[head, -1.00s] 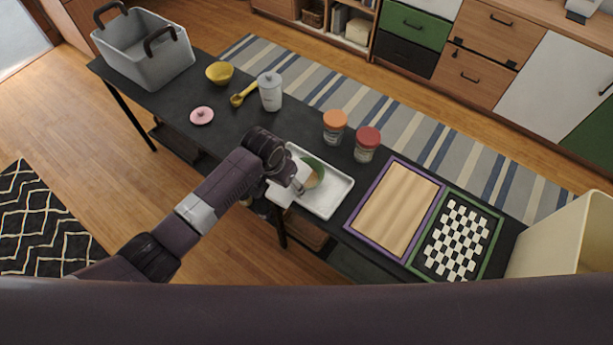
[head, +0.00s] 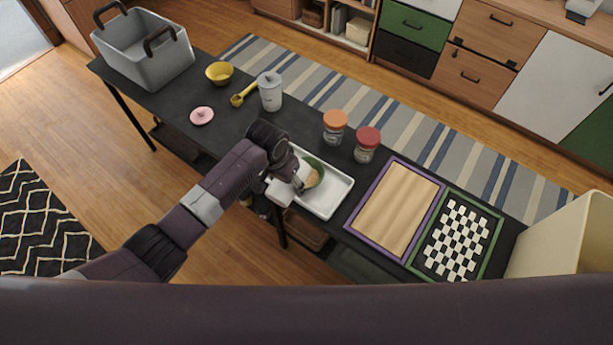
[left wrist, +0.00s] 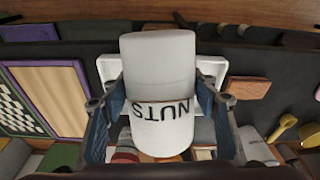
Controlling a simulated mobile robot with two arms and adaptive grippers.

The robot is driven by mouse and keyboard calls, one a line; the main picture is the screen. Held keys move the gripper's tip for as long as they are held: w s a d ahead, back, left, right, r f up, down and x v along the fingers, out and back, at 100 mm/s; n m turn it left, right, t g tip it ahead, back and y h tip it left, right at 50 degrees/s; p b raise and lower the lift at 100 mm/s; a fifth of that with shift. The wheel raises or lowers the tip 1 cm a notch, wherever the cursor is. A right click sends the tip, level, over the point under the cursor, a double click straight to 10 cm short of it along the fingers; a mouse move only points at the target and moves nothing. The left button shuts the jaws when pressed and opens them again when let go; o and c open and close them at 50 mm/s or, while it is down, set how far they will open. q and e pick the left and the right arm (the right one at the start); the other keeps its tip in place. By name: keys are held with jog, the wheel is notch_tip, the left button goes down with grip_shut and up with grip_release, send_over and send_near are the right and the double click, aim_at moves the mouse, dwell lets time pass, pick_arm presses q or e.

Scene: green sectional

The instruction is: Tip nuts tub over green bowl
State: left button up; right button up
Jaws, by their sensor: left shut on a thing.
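My left gripper (head: 294,183) is shut on the white nuts tub (head: 280,192), above the left part of a white tray. In the left wrist view the tub (left wrist: 162,78) lies between the two blue fingers, and its NUTS label reads upside down. The tub looks tipped over. The green bowl (head: 319,168) is in the tray, just right of the gripper and partly hidden by it. Something tan shows at the bowl; I cannot tell whether it is inside or falling in. My right gripper is not in view.
The white tray (head: 339,196) is on a dark table. Orange-lidded (head: 334,126) and red-lidded (head: 367,145) jars stand behind it. A purple-edged board (head: 395,208) and a checkered board (head: 456,240) lie to the right. A white canister (head: 270,92) stands behind left.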

pick_arm(q)
jog(key=shift+r, duration=0.25)
dwell(0.4)
dwell(0.3)
jog(key=shift+s+f+t, duration=0.2)
jog(key=shift+f+t, duration=0.2)
jog(key=shift+f, duration=0.1)
jog(key=shift+a+f+t+h, duration=0.1)
jog(key=shift+f+t+h, duration=0.1)
jog(key=shift+t+h, duration=0.5)
